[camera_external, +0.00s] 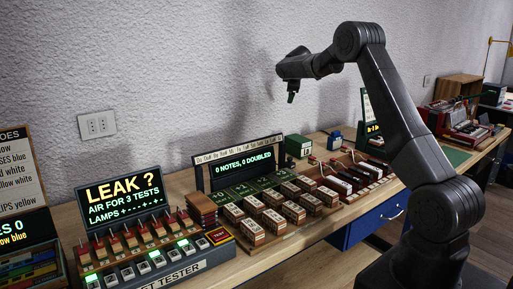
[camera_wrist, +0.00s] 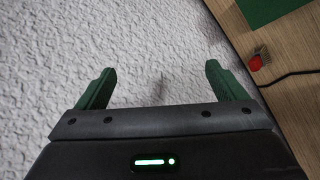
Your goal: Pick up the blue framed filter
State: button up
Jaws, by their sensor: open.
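I cannot make out a blue framed filter for certain in either view. A small blue object (camera_external: 335,140) stands on the bench near the back, and I cannot tell what it is. My gripper (camera_external: 292,97) is raised above the back of the bench, near the wall, in the external view. In the wrist view its two green fingers (camera_wrist: 161,80) are apart with nothing between them, and the textured wall shows behind them.
The wooden bench holds a tester (camera_external: 155,262), a panel (camera_external: 238,165) with rows of small blocks in front, a green box (camera_external: 299,145) and a blue drawer (camera_external: 374,222) below. In the wrist view a red object (camera_wrist: 256,62) and dark cable lie at right.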

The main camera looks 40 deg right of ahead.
jog(key=s+d+f+m+g+y, duration=0.1)
jog(key=s+d+f+m, duration=0.1)
jog(key=s+d+m, duration=0.3)
jog(key=s+d+f+g, duration=0.2)
jog(key=d, duration=0.5)
jog(key=m+y, duration=0.4)
send_over(354, 131)
jog(key=s, duration=0.4)
notch_tip(354, 131, down, 8)
jog(key=shift+g, duration=0.4)
jog(key=x, duration=0.6)
jog(key=shift+w+f+p, duration=0.25)
jog(key=shift+w+p, duration=0.05)
jog(key=shift+p, duration=0.1)
jog(key=shift+p+x, duration=0.7)
jog(key=shift+x, duration=2.4)
jog(key=shift+a, duration=0.15)
jog(key=c, duration=1.1)
